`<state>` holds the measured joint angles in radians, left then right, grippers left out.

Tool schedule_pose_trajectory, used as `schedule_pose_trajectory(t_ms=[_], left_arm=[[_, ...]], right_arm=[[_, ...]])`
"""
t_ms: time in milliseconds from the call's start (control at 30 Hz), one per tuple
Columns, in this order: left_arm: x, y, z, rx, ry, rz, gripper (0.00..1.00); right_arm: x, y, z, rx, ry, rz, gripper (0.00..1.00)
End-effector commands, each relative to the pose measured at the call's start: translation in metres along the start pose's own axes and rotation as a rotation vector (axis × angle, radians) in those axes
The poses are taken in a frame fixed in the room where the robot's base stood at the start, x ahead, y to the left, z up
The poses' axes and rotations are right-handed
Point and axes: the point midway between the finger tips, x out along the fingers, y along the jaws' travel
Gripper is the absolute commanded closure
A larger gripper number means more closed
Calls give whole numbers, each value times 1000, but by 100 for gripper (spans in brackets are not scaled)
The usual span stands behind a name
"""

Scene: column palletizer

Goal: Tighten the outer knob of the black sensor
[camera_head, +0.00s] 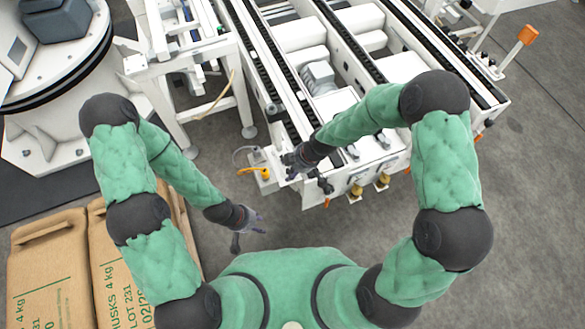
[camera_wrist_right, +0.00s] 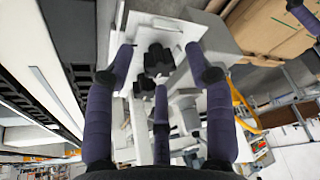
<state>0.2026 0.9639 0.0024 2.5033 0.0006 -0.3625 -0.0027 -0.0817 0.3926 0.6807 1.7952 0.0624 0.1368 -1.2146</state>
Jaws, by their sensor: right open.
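In the right wrist view a black sensor part with knob-like lobes (camera_wrist_right: 158,58) sits on a white bracket plate (camera_wrist_right: 151,23). A second dark knob-like piece (camera_wrist_right: 143,86) is just below it; I cannot tell which is the outer knob. My right gripper (camera_head: 300,172) is open, its fingers spread around these black parts with gaps visible beside them. In the head view it is over the near left corner of the conveyor, and the sensor cannot be made out there. My left gripper (camera_head: 247,229) is open and empty over the floor, away from the sensor.
The white conveyor frame (camera_head: 315,197) extends behind my right gripper. An orange-yellow cable connector (camera_head: 255,171) is just left of it. Brown sacks (camera_head: 50,275) lie at the lower left. Grey floor is clear between my left gripper and the conveyor.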

Motion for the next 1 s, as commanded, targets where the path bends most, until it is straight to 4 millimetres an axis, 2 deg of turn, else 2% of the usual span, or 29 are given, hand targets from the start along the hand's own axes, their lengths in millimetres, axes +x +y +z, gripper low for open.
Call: schedule_pose_trajectory(t_ms=[100,300,667,1000], left_arm=[[0,0,0,0,0,0,60],[0,0,0,0,0,0,60],[-10,3,0,0,0,0,60],[-52,18,2,0,0,0,60]], right_arm=[[0,0,0,0,0,0,46],[0,0,0,0,0,0,100],[-2,-1,0,10,-1,2,100],[-6,-3,-2,69,-3,22,100]])
